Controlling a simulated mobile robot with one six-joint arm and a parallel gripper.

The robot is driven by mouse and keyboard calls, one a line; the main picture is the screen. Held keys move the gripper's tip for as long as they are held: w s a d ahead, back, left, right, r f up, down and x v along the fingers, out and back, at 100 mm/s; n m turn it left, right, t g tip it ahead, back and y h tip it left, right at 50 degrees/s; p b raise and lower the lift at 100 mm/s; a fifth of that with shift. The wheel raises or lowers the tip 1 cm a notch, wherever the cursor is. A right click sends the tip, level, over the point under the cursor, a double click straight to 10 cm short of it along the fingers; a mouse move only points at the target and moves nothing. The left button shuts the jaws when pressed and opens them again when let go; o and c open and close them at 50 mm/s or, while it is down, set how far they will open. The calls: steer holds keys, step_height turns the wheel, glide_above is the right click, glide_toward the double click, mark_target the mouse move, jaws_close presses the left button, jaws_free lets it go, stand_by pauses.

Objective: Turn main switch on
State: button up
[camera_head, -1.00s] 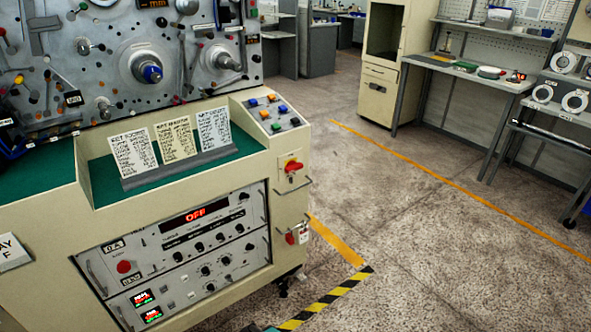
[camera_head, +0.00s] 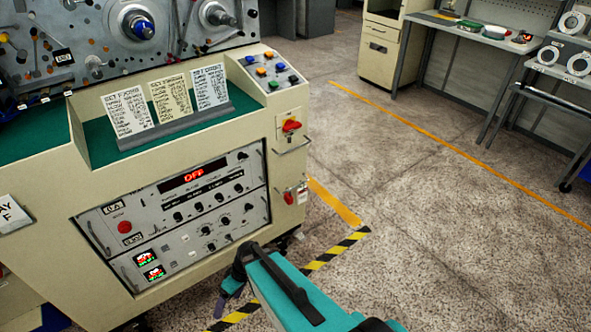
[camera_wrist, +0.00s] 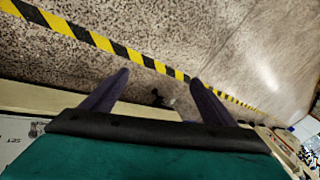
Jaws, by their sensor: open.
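A second red switch or plug (camera_head: 289,198) is lower on the same side, beside a small white tag. The panel display (camera_head: 194,176) reads OFF in red. My gripper (camera_head: 228,297) is low in the head view, below and left of both red switches and apart from them. In the wrist view my gripper (camera_wrist: 158,82) has two spread purple fingers with nothing between them. No switch is clearly visible there.
A metal handle (camera_head: 293,146) juts out just below the rotary switch. Coloured buttons (camera_head: 270,70) are on the sloped top corner. Yellow-black floor tape (camera_head: 335,250) runs beside the machine. The floor to the right is clear, up to a workbench (camera_head: 470,35).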

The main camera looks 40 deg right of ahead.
steer(key=w+d+r+t+b, duration=0.1)
steer(key=w+d+r+t, duration=0.1)
steer(key=w+d+r, duration=0.4)
steer(key=w+d+r+t, duration=0.2)
steer(key=w+r, duration=0.2)
steer(key=w, duration=0.4)
steer(key=m+t+h+b, duration=0.5)
steer(key=t, duration=0.4)
glide_toward(293, 126)
steer(key=v, duration=0.6)
steer(key=shift+w+f, duration=0.1)
steer(key=shift+w, duration=0.05)
steer(key=shift+w, duration=0.1)
steer(key=shift+p+x, duration=0.8)
steer(key=shift+x, duration=6.05)
